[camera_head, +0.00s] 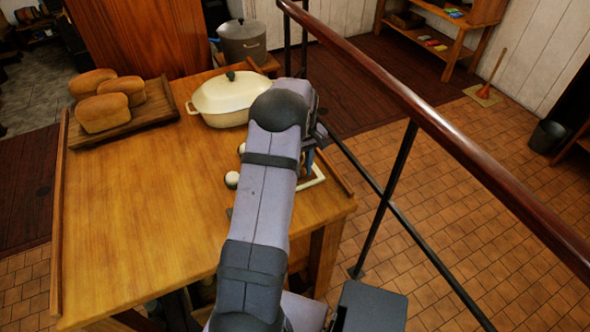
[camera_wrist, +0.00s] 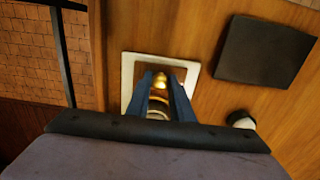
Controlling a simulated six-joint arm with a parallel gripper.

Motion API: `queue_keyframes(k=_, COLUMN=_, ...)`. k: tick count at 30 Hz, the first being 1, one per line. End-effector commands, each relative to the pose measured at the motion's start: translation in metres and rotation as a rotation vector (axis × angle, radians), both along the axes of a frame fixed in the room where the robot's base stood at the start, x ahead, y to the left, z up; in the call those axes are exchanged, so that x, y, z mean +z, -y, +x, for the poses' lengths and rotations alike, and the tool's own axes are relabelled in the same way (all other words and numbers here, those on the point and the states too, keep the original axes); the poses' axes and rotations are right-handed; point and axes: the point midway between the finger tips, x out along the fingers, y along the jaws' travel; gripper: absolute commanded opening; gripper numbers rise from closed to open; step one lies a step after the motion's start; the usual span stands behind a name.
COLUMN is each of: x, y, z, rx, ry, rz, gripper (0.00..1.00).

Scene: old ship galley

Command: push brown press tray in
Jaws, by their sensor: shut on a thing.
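In the wrist view, a brown square panel (camera_wrist: 135,70) sits inside a white frame (camera_wrist: 194,70) on the wooden table; I take the panel for the brown press tray, but cannot be sure. The blue fingers of my gripper (camera_wrist: 160,88) point down over it, closed around a small brass piece (camera_wrist: 160,78). My gripper hides much of the panel, so how far in the tray sits cannot be told. In the head view, the white frame (camera_head: 316,181) shows at the table's right edge, mostly behind my arm.
A cream lidded pot (camera_head: 222,103) stands behind my arm, and a board (camera_head: 150,114) of loaves at the back left. A white round thing (camera_wrist: 241,119) and a dark flat slab (camera_wrist: 265,51) lie near the frame. A railing (camera_head: 430,115) passes on the right.

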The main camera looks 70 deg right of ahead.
Motion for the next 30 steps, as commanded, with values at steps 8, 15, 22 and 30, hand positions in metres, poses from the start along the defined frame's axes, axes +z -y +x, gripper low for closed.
queue_keyframes(k=8, x=0.001, y=0.014, z=0.014, rx=0.002, ry=0.001, rz=-0.004, gripper=0.02)
queue_keyframes(k=15, x=0.001, y=0.024, z=0.024, rx=0.001, ry=0.001, rz=-0.004, gripper=0.02)
queue_keyframes(k=22, x=0.001, y=0.035, z=0.035, rx=0.001, ry=0.001, rz=-0.005, gripper=0.02)
queue_keyframes(k=30, x=0.001, y=0.047, z=0.046, rx=0.001, ry=0.001, rz=-0.006, gripper=0.02)
